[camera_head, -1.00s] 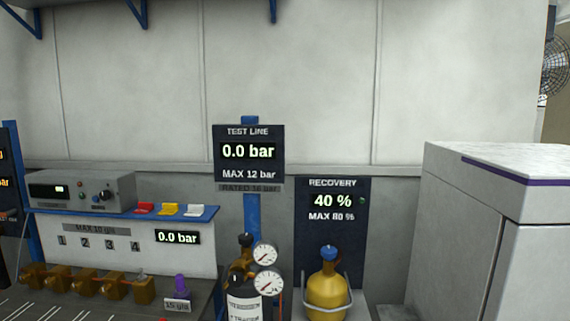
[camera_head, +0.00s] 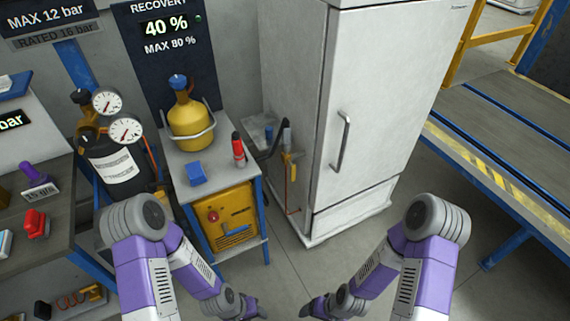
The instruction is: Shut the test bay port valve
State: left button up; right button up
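No label in view names a test bay port valve, so I cannot tell for sure which part it is. A small fitting with a yellow part (camera_head: 290,160) and a blue top sits at the left side of the white fridge-like cabinet (camera_head: 375,95), with a thin red line running down below it. My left gripper (camera_head: 246,307) and my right gripper (camera_head: 308,308) hang low at the bottom edge, in front of the cabinet and well apart from the fitting. Their fingers are small and partly cut off, so their opening is unclear.
A small stand (camera_head: 222,165) holds a yellow cylinder (camera_head: 190,118), a blue block (camera_head: 196,173) and a red-black bottle (camera_head: 238,150). A dark cylinder (camera_head: 112,165) with two gauges stands left. A conveyor-like platform (camera_head: 500,130) lies right. Floor before the cabinet is clear.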

aim_at(293, 166)
jog(key=z, duration=1.45)
jog(key=i, duration=0.65)
jog(key=u, duration=2.85)
